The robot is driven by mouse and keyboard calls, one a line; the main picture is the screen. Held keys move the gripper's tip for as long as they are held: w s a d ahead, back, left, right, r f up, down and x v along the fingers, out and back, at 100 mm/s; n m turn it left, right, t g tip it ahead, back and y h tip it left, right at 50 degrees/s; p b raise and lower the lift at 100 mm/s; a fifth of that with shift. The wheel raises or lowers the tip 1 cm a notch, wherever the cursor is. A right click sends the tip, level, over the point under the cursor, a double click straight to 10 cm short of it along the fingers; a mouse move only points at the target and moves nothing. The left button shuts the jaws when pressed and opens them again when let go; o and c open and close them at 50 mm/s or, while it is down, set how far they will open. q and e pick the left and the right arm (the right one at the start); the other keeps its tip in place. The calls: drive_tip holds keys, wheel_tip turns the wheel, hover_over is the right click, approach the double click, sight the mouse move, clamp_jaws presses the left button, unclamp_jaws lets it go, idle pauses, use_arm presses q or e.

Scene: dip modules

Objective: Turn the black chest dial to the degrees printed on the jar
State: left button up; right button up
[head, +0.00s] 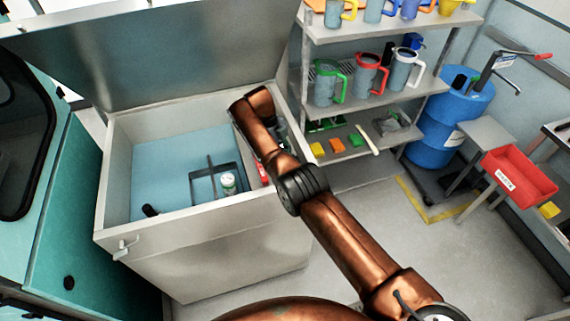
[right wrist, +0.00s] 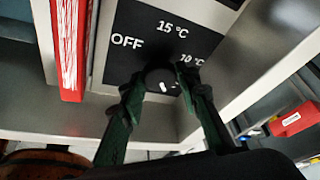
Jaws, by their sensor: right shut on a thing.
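The open chest (head: 115,180) stands at the left in the head view. A small white jar with a green label (head: 228,183) is inside it, by a dark frame; its print is too small to read. In the right wrist view the black dial (right wrist: 158,75) sits on a dark panel printed OFF, 15 °C and 10 °C. A white mark shows low on the dial; its exact direction is unclear. My right gripper (right wrist: 163,90) is shut on the dial, one dark green finger at each side. In the head view my right arm hides the dial. My left gripper is out of view.
The raised lid (head: 180,50) stands behind the chest. A red striped item (right wrist: 70,50) is left of the panel. A shelf (head: 335,30) with jugs is at the back, with a blue barrel (head: 440,130) and red bin (head: 518,178) at the right. Floor is clear in front.

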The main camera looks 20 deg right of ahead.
drive_tip(key=shift+d, duration=0.1)
drive_tip(key=o, duration=1.1)
wheel_tip(320, 180, up, 3)
drive_tip(key=shift+f, duration=0.2)
wheel_tip(320, 180, up, 8)
drive_tip(key=shift+f, duration=0.25)
idle(0.5)
